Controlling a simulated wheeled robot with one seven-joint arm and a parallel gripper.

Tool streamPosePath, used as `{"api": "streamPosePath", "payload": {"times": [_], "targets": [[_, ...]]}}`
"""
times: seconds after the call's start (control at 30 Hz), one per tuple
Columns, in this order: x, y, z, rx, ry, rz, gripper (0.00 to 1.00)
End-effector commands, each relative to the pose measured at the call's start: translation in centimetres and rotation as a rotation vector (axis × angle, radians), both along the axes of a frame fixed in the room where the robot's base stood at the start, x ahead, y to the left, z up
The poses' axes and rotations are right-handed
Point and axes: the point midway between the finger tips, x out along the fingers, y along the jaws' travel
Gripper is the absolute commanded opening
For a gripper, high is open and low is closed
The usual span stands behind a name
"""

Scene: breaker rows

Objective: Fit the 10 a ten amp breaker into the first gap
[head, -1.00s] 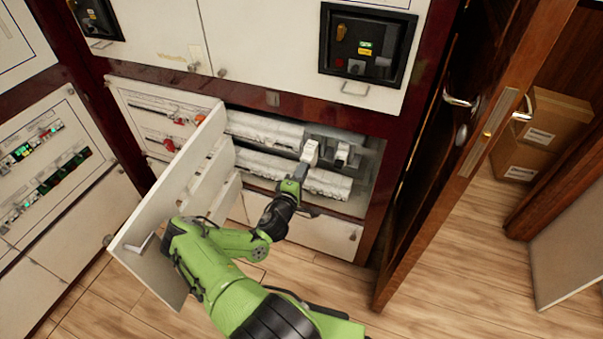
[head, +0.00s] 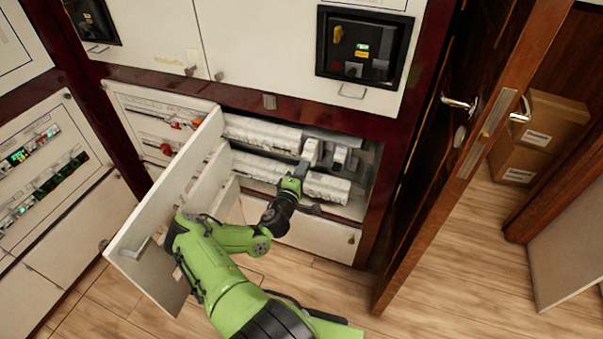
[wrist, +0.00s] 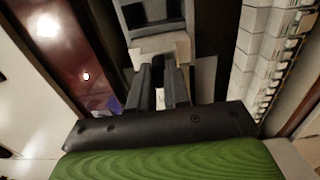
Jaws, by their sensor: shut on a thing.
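My gripper (head: 302,170) is shut on a pale breaker (head: 311,150) in the open cabinet bay, at the right end of the upper breaker row (head: 262,134). In the wrist view the fingers (wrist: 165,82) hold the white breaker body (wrist: 160,48). A grey part with a dark recess (wrist: 152,12) lies just beyond it. Another pale breaker (head: 340,156) stands to the right, with a space between the two. The gap behind the held breaker is mostly hidden, and I cannot tell whether the breaker is seated. Its rating cannot be read.
A lower breaker row (head: 325,187) runs beneath my gripper. The open cabinet door (head: 165,205) stands left of my arm. A wooden door (head: 440,150) stands to the right. In the wrist view a breaker row (wrist: 262,55) lies close on the right.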

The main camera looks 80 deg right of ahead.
Motion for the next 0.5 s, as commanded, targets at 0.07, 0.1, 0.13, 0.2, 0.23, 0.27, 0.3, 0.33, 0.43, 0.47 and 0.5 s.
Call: {"api": "streamPosePath", "payload": {"times": [0.07,0.1,0.13,0.2,0.23,0.27,0.3,0.33,0.43,0.47,0.5], "targets": [[0.0,-0.2,0.1,-0.003,0.0,0.0,0.0],[-0.1,-0.3,0.1,-0.002,0.0,-0.001,0.0],[-0.1,-0.4,0.1,-0.002,0.0,-0.001,0.0],[-0.1,-0.6,0.1,-0.002,0.0,-0.001,0.0],[-0.1,-0.7,0.0,-0.002,0.0,-0.001,0.0],[-0.1,-0.7,0.0,-0.002,-0.001,-0.001,0.0],[-0.1,-0.8,0.0,-0.002,-0.001,-0.001,0.0],[-0.1,-0.9,0.0,-0.002,-0.001,-0.001,0.0],[-0.1,-1.2,0.0,-0.002,0.0,-0.001,0.0],[-0.1,-1.2,0.1,-0.002,0.001,-0.001,0.0],[-0.2,-1.3,0.0,-0.002,0.001,-0.001,0.0]]}}
